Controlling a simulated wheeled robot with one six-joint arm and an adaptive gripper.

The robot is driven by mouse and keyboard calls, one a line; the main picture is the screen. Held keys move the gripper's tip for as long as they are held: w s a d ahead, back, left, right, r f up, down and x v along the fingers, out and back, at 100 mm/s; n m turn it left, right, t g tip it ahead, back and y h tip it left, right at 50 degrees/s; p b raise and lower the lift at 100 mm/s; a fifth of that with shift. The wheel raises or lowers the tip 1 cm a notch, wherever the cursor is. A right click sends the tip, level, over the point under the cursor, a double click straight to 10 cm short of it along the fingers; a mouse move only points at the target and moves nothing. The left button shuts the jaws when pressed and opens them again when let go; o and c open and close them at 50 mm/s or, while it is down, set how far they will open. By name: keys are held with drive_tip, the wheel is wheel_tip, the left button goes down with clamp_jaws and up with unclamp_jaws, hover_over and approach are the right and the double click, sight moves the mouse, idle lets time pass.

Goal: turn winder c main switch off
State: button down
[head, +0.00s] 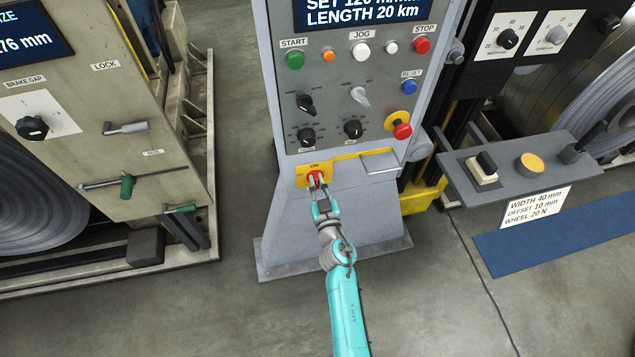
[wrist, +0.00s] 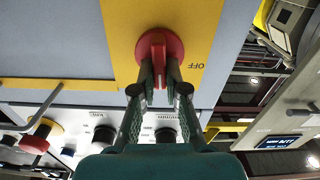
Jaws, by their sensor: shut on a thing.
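The main switch (head: 316,176) is a red rotary knob on a yellow plate (head: 302,180), low on the front of the grey control console (head: 350,215). In the wrist view the red knob (wrist: 160,44) shows close up, with the word OFF on the yellow plate (wrist: 120,25) to its right. My gripper (head: 317,186) is at the knob, and its two fingers (wrist: 160,75) are shut on the knob's grip.
A red emergency button (head: 402,131) on a yellow base and a metal handle (head: 380,163) sit above right of the switch. Several knobs and buttons are higher on the panel. A machine with a green-handled lever (head: 127,186) stands left; a grey shelf (head: 520,185) is right.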

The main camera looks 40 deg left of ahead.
drive_tip(key=shift+s+a+f+n, duration=0.1)
drive_tip(key=shift+s+f+n, duration=0.1)
drive_tip(key=shift+n, duration=2.65)
drive_tip(key=shift+s+a+f+n, duration=0.15)
drive_tip(key=shift+f+n, duration=0.1)
drive_tip(key=shift+n, duration=2.55)
drive_tip(key=shift+s+a+f+n, duration=0.1)
drive_tip(key=shift+f+n, duration=0.1)
drive_tip(key=shift+n, duration=2.65)
drive_tip(key=c, duration=1.2)
unclamp_jaws()
drive_tip(key=v, duration=1.2)
